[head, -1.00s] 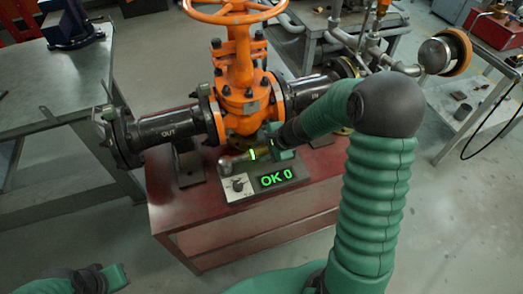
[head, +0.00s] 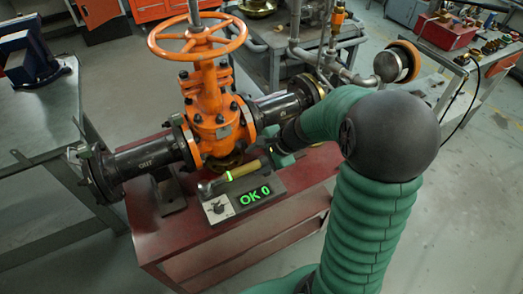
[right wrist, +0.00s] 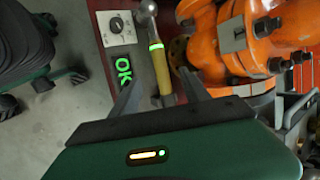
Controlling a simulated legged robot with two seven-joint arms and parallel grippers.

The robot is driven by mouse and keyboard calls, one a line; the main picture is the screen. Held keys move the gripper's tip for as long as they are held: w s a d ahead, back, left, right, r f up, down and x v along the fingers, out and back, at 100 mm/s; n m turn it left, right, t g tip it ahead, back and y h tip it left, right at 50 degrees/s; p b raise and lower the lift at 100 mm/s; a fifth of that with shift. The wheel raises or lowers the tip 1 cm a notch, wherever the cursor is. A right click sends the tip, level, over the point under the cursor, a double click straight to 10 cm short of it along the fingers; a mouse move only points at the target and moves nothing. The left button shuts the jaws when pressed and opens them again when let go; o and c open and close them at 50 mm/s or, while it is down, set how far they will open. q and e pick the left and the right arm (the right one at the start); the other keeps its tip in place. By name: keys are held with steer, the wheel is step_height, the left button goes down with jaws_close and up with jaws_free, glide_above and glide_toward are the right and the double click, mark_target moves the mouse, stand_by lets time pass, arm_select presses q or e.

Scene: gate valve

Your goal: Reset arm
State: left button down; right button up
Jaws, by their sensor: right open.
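The orange gate valve (head: 207,95) with its round handwheel (head: 235,42) stands on a red table (head: 200,245) in the head view. A hammer-like tool with a yellow handle (head: 243,170) and a glowing green band lies behind the panel box. My right gripper (head: 272,157) is at the handle's right end. In the right wrist view, the open fingers (right wrist: 160,95) are spread on either side of the yellow handle (right wrist: 162,73), with gaps beside it; I cannot tell their height above it. My left gripper is outside the head view.
Dark pipes run from both sides of the valve. A grey bench (head: 40,125) stands at left, and a cart (head: 450,85) with a red box at right. Floor is free in front.

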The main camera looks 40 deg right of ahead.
steer(key=v, duration=0.3)
steer(key=s+a+r+n+g+p, duration=0.1)
steer(key=s+a+n+p, duration=0.1)
steer(key=a+n, duration=0.3)
steer(key=s+a+r+n+g+h+p, duration=0.1)
steer(key=s+a+r+n+p, duration=0.1)
steer(key=a+n+p, duration=0.3)
steer(key=s+a+r+n+g+h+p, duration=0.1)
steer(key=s+a+n+p, duration=0.2)
steer(key=n, duration=0.6)
steer(key=shift+a+r+n+g+p, duration=0.2)
steer(key=shift+a+n+g+p, duration=0.3)
steer(key=shift+a, duration=0.4)
steer(key=shift+s+a, duration=0.1)
steer(key=shift+a, duration=0.1)
